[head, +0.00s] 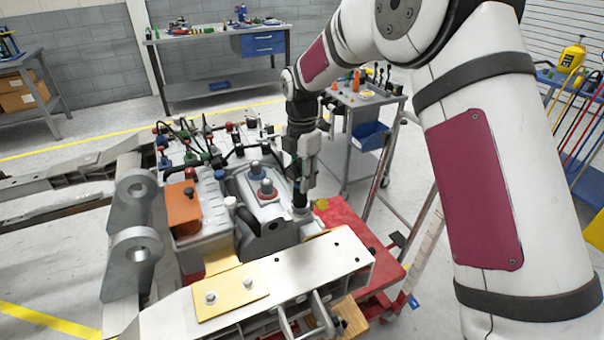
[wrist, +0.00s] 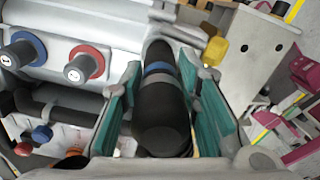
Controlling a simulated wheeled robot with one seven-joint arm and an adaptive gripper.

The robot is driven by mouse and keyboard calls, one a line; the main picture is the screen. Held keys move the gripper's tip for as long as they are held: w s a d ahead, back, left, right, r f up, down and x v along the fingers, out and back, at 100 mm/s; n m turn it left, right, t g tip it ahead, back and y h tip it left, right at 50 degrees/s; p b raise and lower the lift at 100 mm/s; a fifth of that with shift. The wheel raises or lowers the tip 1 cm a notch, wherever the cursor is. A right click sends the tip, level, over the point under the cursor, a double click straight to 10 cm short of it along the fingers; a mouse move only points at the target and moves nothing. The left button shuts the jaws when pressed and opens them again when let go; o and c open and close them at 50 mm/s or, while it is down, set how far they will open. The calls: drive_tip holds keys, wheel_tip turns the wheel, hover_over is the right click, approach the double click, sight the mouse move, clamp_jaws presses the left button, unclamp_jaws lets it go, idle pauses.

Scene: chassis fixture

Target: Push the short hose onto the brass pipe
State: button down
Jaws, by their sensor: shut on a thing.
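My gripper (head: 302,190) points down over the right end of the grey machine housing. In the wrist view, its teal-padded fingers (wrist: 158,105) are closed on both sides of a short black hose (wrist: 160,127). A blue band (wrist: 158,68) shows around the dark tube just beyond the hose's wide near end. The far end of the hose is hidden in the wrist view, and the hose is hard to make out in the head view. I cannot make out the brass pipe in either view, so I cannot tell whether the hose touches it.
A red-ringed port (wrist: 85,65) and a blue-ringed port (wrist: 24,52) stand left of the fingers. A yellow cap (head: 321,204) sits close right of my gripper. A metal beam (head: 320,262) and a red cart (head: 345,222) lie in front. A tool cart (head: 362,98) stands behind.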

sight(302, 159)
drive_tip(key=shift+f, duration=0.45)
drive_tip(key=shift+f+b, duration=0.3)
drive_tip(key=shift+f, duration=0.25)
drive_tip(key=c, duration=1.1)
unclamp_jaws()
drive_tip(key=shift+r+p, duration=0.35)
drive_tip(key=shift+r, duration=2.7)
